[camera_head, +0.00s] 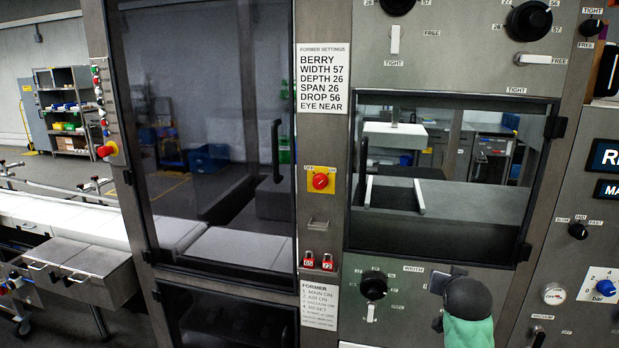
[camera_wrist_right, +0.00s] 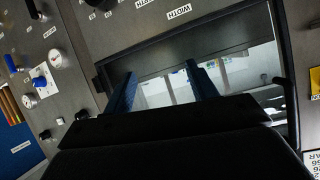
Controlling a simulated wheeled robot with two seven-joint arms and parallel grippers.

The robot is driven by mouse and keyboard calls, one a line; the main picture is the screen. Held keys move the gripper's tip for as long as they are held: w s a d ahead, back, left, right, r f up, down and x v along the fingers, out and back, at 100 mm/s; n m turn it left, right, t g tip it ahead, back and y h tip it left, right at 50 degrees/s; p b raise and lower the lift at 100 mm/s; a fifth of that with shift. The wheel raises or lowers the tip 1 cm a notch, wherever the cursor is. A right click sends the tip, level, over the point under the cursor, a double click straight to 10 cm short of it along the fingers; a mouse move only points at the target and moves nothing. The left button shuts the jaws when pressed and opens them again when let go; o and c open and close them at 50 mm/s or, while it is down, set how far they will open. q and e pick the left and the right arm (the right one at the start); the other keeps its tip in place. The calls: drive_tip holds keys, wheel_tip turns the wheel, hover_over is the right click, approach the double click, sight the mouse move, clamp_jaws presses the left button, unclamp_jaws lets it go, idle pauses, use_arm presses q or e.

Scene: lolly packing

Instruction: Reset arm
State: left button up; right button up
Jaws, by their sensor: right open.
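My right arm (camera_head: 468,298), dark with a green section, reaches up from the bottom of the head view, in front of the lower panel of the machine. Its gripper is mostly hidden behind the wrist there. In the right wrist view my right gripper (camera_wrist_right: 162,84) is open, with two blue fingers apart and nothing between them. Beyond the fingers is the machine's framed window. My left gripper is not in view.
The width knob (camera_head: 373,285) stands out left of my right arm. A framed window (camera_head: 455,180) is above it. A red-and-yellow switch (camera_head: 320,180) and red padlocks (camera_head: 327,263) sit on the middle post. A glass door (camera_head: 200,130) with a handle is left.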

drive_tip(key=s+a+f+n+g+y, duration=0.15)
drive_tip(key=s+a+f, duration=0.25)
drive_tip(key=s+f, duration=0.65)
drive_tip(key=s+a+f+n+g+y, duration=0.1)
drive_tip(key=s+a+f+n+g, duration=0.15)
drive_tip(key=s+f, duration=0.5)
drive_tip(key=s+a+f+n+g+y, duration=0.1)
drive_tip(key=s+a+f+g, duration=0.3)
drive_tip(key=s, duration=0.7)
drive_tip(key=s+a+f+n, duration=0.2)
drive_tip(key=s+f, duration=0.5)
drive_tip(key=s, duration=0.3)
wheel_tip(320, 180, down, 27)
drive_tip(key=w+a+g+b, duration=0.1)
drive_tip(key=w+a, duration=0.1)
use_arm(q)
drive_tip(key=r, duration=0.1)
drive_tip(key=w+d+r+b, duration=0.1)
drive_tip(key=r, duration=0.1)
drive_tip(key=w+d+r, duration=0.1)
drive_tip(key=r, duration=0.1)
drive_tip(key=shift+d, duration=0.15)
use_arm(e)
drive_tip(key=s+f, duration=0.4)
drive_tip(key=f, duration=0.7)
drive_tip(key=s+f+g, duration=0.1)
drive_tip(key=s+f, duration=0.3)
drive_tip(key=f, duration=0.8)
drive_tip(key=shift+f, duration=0.25)
